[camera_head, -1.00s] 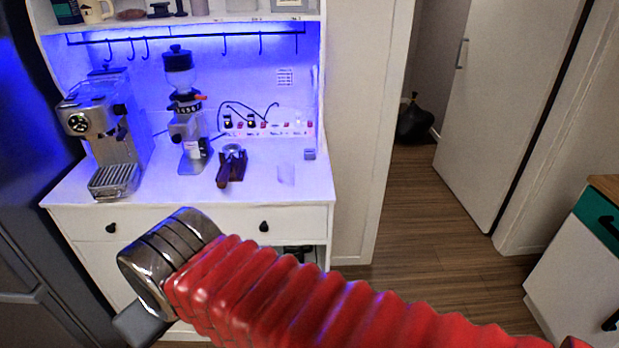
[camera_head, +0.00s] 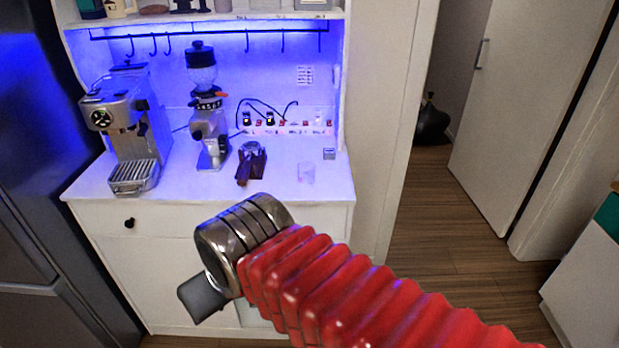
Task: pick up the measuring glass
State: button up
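The measuring glass (camera_head: 306,172) is a small, clear, faint vessel on the white counter (camera_head: 325,190), near its right end. It stands upright, to the right of the portafilter on its dark stand (camera_head: 250,162). My arm, in a red ribbed sleeve, reaches in from the lower right in front of the cabinet. At its metal end, a dark grey part of my gripper (camera_head: 202,298) shows at the lower left, below counter height in the picture and well apart from the glass. The fingertips cannot be made out, and nothing held is visible.
An espresso machine (camera_head: 128,130) and a grinder (camera_head: 208,110) stand left of the portafilter. A small grey box (camera_head: 329,154) and a switch panel (camera_head: 290,126) are behind the glass. Hooks (camera_head: 250,42) hang above. Open floor (camera_head: 440,220) lies to the right.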

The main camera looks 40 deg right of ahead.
aim_at(306, 169)
jog(key=u, duration=0.05)
jog(key=i, duration=1)
jog(key=z, duration=0.05)
